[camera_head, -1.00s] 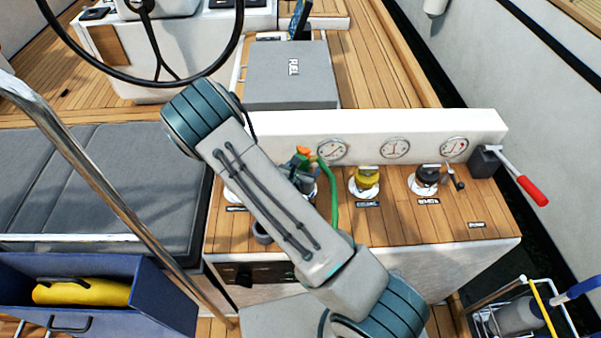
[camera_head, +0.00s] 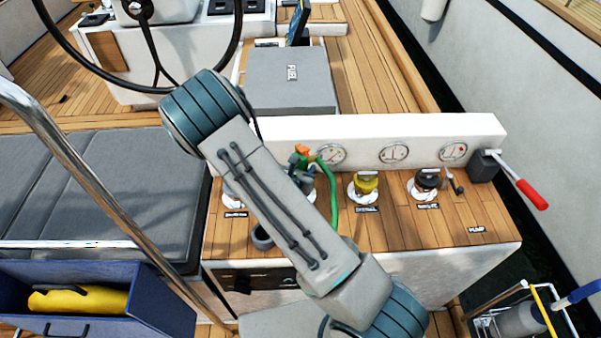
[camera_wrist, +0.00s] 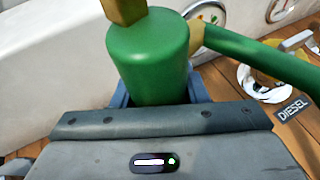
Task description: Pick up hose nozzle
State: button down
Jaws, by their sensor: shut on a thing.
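The hose nozzle (camera_wrist: 150,62) is a green cylinder with a brass-coloured tip in the wrist view. A green hose runs from its side to the right. My gripper (camera_wrist: 160,97) is shut around the lower part of the nozzle, one finger on each side. In the head view the nozzle (camera_head: 303,151) shows as a small orange and green tip above my gripper, which is mostly hidden behind my forearm. The green hose (camera_head: 332,190) arcs down from it to the wooden counter. The nozzle's lower end is hidden.
The wooden counter (camera_head: 405,225) bears a yellow diesel cap (camera_head: 363,183), a black cap (camera_head: 428,179) and a pump with a red-handled lever (camera_head: 532,194). A white gauge panel (camera_head: 430,130) stands behind. A blue bin (camera_head: 150,300) is at the lower left.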

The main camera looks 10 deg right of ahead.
jog(key=s+d+r+p, duration=0.5)
jog(key=d+r, duration=0.3)
jog(key=d, duration=0.1)
jog(key=shift+s+d+r, duration=0.25)
jog(key=shift+s+r, duration=0.05)
jog(key=shift+r, duration=0.1)
jog(key=shift+s+d+p, duration=0.25)
jog(key=shift+p, duration=0.85)
notch_tip(320, 180, up, 3)
jog(key=shift+f+p, duration=0.1)
jog(key=shift+p, duration=0.9)
